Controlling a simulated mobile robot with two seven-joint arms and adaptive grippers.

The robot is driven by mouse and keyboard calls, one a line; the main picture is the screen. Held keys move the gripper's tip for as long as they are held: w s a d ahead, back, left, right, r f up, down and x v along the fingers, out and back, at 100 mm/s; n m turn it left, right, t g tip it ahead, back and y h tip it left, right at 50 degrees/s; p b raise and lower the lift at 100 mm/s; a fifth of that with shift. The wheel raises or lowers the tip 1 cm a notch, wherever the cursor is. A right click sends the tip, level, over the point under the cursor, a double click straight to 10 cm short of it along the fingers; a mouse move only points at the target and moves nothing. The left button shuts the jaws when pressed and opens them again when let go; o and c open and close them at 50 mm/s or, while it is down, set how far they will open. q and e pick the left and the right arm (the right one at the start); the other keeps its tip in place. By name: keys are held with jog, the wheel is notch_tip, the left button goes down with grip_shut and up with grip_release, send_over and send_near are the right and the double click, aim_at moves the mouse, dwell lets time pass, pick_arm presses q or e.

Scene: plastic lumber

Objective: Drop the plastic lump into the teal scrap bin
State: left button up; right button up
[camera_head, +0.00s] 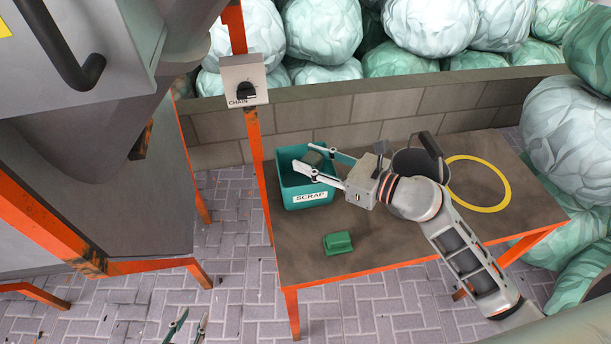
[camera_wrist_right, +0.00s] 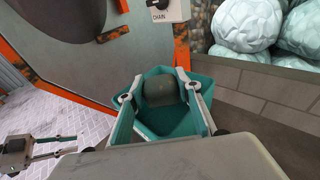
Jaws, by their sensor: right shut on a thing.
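The teal scrap bin (camera_head: 287,184), labelled SCRAP, stands at the left end of the brown table; it also shows in the right wrist view (camera_wrist_right: 168,131). My right gripper (camera_head: 305,160) reaches over the bin's opening from the right. It is shut on the plastic lump (camera_head: 312,158), a dark grey-green rounded piece. In the right wrist view the lump (camera_wrist_right: 160,93) sits between the two fingertips, in front of the bin's inside. My left gripper (camera_head: 190,325) is low at the picture's bottom edge, away from the table, its fingers apart and empty.
A green block (camera_head: 338,243) lies on the table (camera_head: 400,245) in front of the bin. A dark bucket (camera_head: 412,163) and a yellow ring (camera_head: 480,207) are further right. An orange post with a CHAIN switch box (camera_head: 244,82) rises beside the bin. A grey machine (camera_head: 140,200) stands left.

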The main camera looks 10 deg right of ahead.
jog(key=o, duration=1.2)
jog(key=shift+r, duration=0.1)
notch_tip(320, 180, up, 10)
jog(key=shift+f, duration=0.1)
jog(key=shift+d, duration=0.1)
